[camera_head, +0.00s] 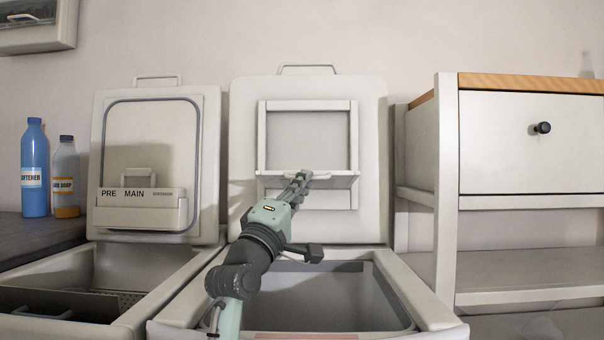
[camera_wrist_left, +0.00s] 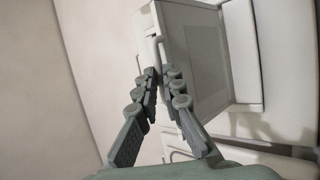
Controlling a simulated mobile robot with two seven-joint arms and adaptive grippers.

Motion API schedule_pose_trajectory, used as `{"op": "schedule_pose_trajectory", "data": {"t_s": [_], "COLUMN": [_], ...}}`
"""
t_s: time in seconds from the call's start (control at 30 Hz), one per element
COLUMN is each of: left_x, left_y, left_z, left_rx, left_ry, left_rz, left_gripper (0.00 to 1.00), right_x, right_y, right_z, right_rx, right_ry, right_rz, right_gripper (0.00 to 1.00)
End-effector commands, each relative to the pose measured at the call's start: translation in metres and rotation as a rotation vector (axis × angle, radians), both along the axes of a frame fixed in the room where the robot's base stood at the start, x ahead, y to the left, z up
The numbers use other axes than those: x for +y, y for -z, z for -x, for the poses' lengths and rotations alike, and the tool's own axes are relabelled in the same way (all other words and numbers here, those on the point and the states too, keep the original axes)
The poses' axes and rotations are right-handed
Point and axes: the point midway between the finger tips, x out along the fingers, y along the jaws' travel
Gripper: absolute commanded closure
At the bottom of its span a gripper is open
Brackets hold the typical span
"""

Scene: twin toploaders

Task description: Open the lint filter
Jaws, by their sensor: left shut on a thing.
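The lint filter (camera_head: 307,141) is a pale framed panel on the inside of the raised right lid (camera_head: 244,160). Its lower edge stands out from the lid, and a pale recess shows beneath it. In the left wrist view the filter (camera_wrist_left: 193,62) shows as a white box-like panel with a thin bar handle (camera_wrist_left: 161,48) along its near side. My left gripper (camera_head: 302,178) reaches up to the filter's lower edge, shut on the handle; in the wrist view its fingers (camera_wrist_left: 161,76) close around the bar. The fingers partly hide the handle in the head view. My right gripper is out of view.
The open right tub (camera_head: 402,290) lies below my left arm. At left stand another open toploader (camera_head: 158,112) with a detergent drawer (camera_head: 138,213), and two bottles (camera_head: 35,170). A white shelf unit with a drawer (camera_head: 525,150) stands close at right.

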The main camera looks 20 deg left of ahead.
Motion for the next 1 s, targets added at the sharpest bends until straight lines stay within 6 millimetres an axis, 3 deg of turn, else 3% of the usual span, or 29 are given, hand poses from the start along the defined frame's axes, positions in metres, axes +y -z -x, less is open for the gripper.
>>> {"op": "schedule_pose_trajectory", "data": {"t_s": [0.03, 0.47, 0.5, 0.67, 1.0], "left_x": [0.0026, 0.0042, 0.0043, 0.0034, 0.0023], "left_y": [0.013, 0.0141, 0.014, 0.0127, 0.0102], "left_z": [-0.0074, -0.007, -0.007, -0.0065, -0.0016], "left_rx": [0.029, 0.027, 0.027, 0.024, 0.014], "left_ry": [-0.006, -0.011, -0.011, -0.009, -0.005], "left_rz": [-0.004, -0.005, -0.005, -0.005, -0.002], "left_gripper": [1.0, 1.0, 0.91, 0.72, 0.71], "right_x": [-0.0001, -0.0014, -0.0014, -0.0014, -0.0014], "right_y": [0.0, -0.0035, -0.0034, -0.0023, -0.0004], "right_z": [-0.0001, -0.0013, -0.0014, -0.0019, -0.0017], "right_rx": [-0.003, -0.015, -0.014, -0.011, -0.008], "right_ry": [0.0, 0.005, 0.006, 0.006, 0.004], "right_rz": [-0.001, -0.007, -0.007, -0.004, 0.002], "right_gripper": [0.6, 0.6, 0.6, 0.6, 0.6]}}
